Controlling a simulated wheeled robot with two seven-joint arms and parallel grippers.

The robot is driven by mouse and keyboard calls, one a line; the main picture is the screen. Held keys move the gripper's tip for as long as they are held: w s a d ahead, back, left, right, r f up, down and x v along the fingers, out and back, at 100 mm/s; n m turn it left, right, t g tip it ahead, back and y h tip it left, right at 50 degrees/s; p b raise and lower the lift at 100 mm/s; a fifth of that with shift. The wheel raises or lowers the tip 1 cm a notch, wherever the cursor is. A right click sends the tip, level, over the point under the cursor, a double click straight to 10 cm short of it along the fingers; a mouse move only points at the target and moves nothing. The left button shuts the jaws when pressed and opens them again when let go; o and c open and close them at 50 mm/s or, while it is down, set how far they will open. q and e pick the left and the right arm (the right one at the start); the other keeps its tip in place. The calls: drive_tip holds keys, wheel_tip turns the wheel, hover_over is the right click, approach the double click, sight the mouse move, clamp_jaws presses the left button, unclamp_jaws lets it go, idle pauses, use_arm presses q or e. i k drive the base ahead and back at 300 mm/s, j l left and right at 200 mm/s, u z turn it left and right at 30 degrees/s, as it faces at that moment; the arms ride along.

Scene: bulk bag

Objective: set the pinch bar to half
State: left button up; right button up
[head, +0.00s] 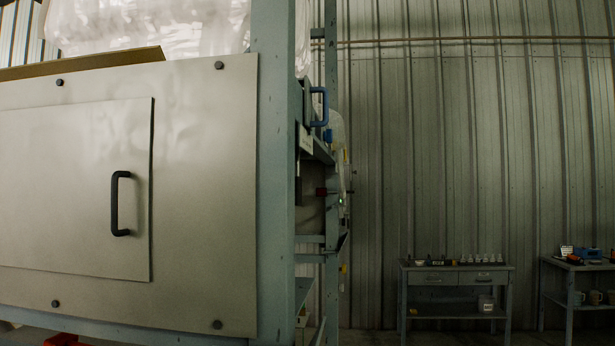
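A large pale panel (205,150) fills the left of the head view, with a closed door (60,190) and a black handle (115,204) on it. Past the blue-grey post (273,200), a blue handle (323,106) sticks out from the side of the frame. I cannot tell which of these, if any, is the pinch bar. The white bulk bag (150,25) shows above the panel. Neither of my grippers is in view.
A workbench (457,290) with drawers and small items stands against the corrugated wall (470,140). A second table (590,264) with a blue item and mugs is at the far right. Floor between the frame and workbench looks clear. A red object (63,340) shows at bottom left.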

sight(298, 179)
drive_tip(key=k+l, duration=0.1)
drive_tip(key=l, duration=0.4)
drive_tip(key=i+l+z, duration=0.2)
drive_tip(key=i, duration=0.25)
drive_tip(key=i+l+z, duration=0.2)
drive_tip(key=i, duration=0.3)
